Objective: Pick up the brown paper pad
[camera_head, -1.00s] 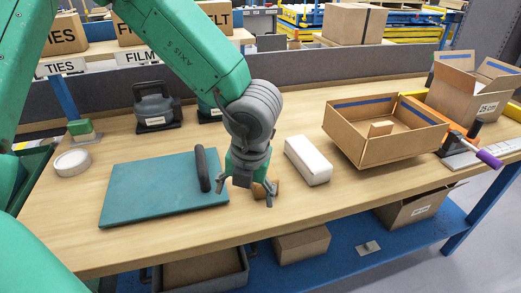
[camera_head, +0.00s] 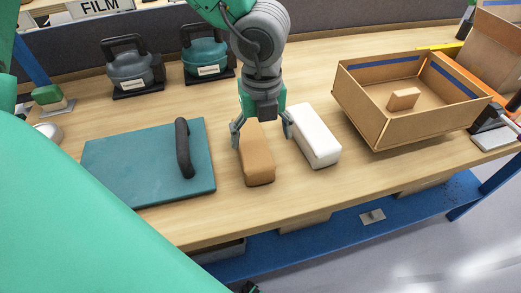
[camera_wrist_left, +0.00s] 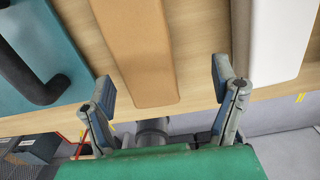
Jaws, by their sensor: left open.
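The brown paper pad (camera_head: 258,162) is an oblong block lying on the wooden table between the teal board and the white block. My left gripper (camera_head: 262,127) is open and empty, its fingers spread over the pad's far end, one to either side. In the left wrist view the pad (camera_wrist_left: 136,50) shows between the two open fingers of the gripper (camera_wrist_left: 164,82), nearer the left one. I cannot tell how high the fingertips are above the table. My right gripper is not in view.
The white block (camera_head: 315,136) lies close to the right of the pad. The teal board (camera_head: 140,165) with a black handle (camera_head: 184,148) lies to its left. An open cardboard box (camera_head: 385,125) stands further right. Two handled containers, grey (camera_head: 131,70) and teal (camera_head: 205,57), stand behind.

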